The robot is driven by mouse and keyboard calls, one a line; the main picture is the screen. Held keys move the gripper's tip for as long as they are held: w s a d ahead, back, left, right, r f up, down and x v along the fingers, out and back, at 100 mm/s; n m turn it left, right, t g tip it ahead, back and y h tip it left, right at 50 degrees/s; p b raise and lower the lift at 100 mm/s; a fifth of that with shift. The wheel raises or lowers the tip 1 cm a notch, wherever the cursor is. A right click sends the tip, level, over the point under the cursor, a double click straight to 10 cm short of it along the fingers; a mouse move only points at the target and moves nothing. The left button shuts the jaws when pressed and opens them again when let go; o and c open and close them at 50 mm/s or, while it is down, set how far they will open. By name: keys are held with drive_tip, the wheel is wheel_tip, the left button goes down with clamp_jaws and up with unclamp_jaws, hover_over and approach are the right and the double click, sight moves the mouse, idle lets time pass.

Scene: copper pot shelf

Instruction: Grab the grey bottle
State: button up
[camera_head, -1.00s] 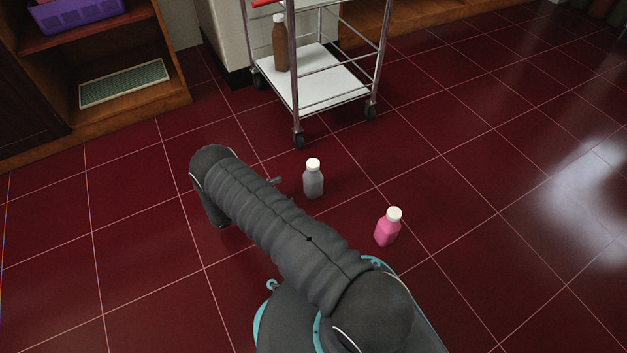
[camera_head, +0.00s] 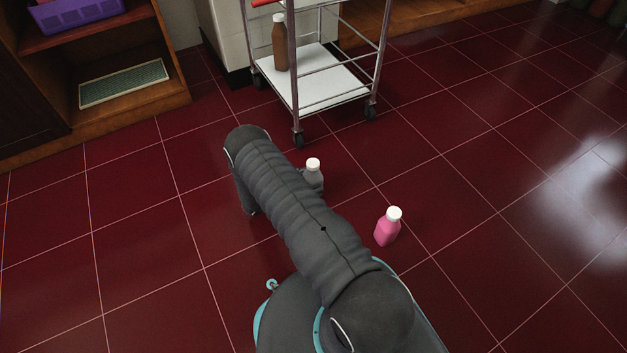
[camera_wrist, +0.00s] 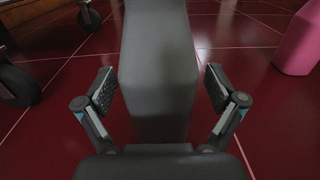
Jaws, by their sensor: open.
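The grey bottle (camera_head: 314,176) with a white cap stands upright on the red tiled floor, partly hidden behind my arm in the head view. In the wrist view the grey bottle (camera_wrist: 160,70) fills the middle, its top out of frame. My gripper (camera_wrist: 160,88) is open, with one finger on each side of the bottle's body. Gaps show between both fingers and the bottle in this view.
A pink bottle (camera_head: 387,229) stands to the right of the grey one; it also shows in the wrist view (camera_wrist: 299,42). A wheeled cart (camera_head: 336,92) with a brown bottle (camera_head: 280,45) stands behind. A wooden shelf (camera_head: 165,104) is at left. Floor at right is clear.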

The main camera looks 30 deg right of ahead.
drive_tip(key=c, duration=1.3)
drive_tip(key=shift+c, duration=0.2)
